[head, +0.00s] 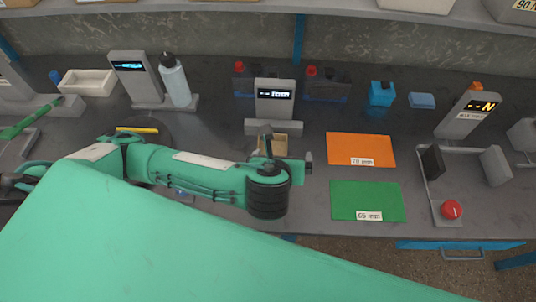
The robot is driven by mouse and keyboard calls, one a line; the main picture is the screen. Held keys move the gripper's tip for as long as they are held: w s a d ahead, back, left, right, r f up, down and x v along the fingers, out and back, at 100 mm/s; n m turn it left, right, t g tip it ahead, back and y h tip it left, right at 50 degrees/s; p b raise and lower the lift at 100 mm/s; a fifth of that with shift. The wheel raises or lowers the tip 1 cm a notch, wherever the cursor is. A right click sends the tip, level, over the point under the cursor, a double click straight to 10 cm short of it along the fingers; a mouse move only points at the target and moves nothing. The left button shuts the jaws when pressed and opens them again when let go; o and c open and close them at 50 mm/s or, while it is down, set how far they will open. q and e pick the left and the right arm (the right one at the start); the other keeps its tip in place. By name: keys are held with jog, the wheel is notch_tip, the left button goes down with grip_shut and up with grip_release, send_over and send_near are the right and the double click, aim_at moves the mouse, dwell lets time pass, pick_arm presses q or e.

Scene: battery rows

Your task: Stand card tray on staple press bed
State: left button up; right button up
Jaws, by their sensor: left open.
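My left gripper (286,152) reaches in from the left and points down at the middle of the bench, with its fingers apart. A small tan piece (278,146), which may be the card tray, shows beside and partly behind the gripper. The gripper and wrist hide part of it, and I cannot tell whether they touch. Just behind it stands a grey device with a lit display (274,103) and a low grey base (259,127). I cannot tell for sure which device is the staple press. My right gripper is not in view.
An orange mat (361,146) and a green mat (367,196) lie bare to the right. Further right is a grey frame with a red button (451,210). A bottle (174,82) and a pale bin (88,83) stand at back left. My green arm covers the front left.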

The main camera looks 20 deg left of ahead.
pick_arm(q)
jog(key=s+a+f+g+y, duration=0.1)
jog(key=s+a, duration=0.1)
send_near(280, 144)
jog(key=s, duration=0.2)
jog(key=s+a+r, duration=0.1)
jog(key=shift+a, duration=0.15)
jog(key=shift+p+x, duration=0.3)
jog(key=shift+x, duration=2.5)
jog(key=c, duration=1)
jog(key=shift+o, duration=0.2)
jog(key=shift+r, duration=0.1)
